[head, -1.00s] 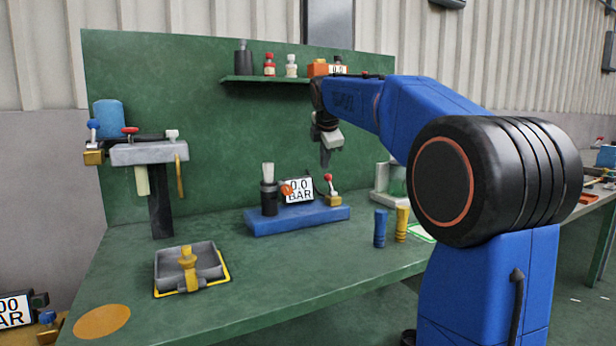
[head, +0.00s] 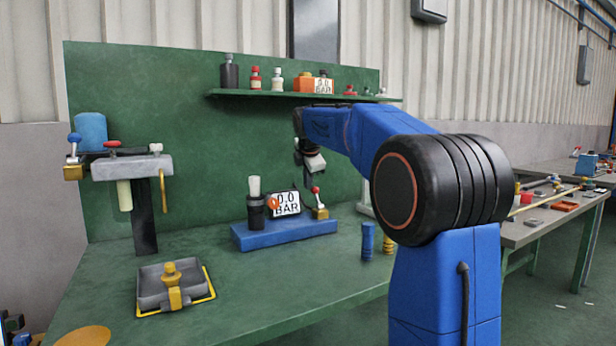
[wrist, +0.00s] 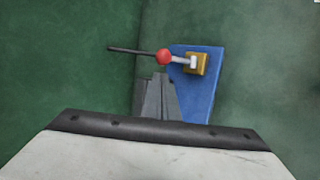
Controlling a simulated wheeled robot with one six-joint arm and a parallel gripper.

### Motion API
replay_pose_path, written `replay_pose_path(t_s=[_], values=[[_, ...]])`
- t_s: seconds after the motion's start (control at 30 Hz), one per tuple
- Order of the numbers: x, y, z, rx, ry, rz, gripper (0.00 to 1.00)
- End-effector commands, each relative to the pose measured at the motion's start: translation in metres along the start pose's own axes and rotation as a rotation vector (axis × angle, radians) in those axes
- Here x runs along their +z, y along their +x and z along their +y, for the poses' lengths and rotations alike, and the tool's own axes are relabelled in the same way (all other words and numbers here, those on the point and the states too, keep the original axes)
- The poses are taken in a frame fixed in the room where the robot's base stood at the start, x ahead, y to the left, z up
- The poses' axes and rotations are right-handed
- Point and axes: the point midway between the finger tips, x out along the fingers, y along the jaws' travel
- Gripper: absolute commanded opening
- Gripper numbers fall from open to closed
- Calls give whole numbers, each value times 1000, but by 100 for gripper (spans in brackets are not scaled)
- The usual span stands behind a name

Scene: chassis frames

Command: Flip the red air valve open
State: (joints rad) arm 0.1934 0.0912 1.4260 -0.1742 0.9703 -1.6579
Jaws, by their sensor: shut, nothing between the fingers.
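The red air valve has a red ball knob (head: 315,190) on a short lever above a brass body (head: 320,212). It stands at the right end of a blue base (head: 284,234) on the bench. In the wrist view the red ball (wrist: 165,57) sits just beyond my fingertips, with the lever running right to the brass body (wrist: 197,64). My gripper (head: 307,182) is shut and empty, pointing down close to the knob; its grey fingers also show in the wrist view (wrist: 158,90). Whether they touch the knob I cannot tell.
A gauge (head: 286,203) reading 0.0 BAR and a black fitting (head: 256,211) stand on the base left of the valve. Blue (head: 368,241) and yellow (head: 389,245) cylinders stand to the right. A grey tray (head: 150,295) lies front left. The bench between is clear.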

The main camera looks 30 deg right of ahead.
Motion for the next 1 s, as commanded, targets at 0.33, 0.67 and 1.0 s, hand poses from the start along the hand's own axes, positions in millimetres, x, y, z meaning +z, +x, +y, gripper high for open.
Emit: replay_pose_path(t_s=[0.33, 0.67, 1.0], values=[[0, 41, 0, 0, 0, 0, 0], [0, 46, 0, 1, 0, 0, 0], [0, 44, -2, 26, 7, 0, 0]])
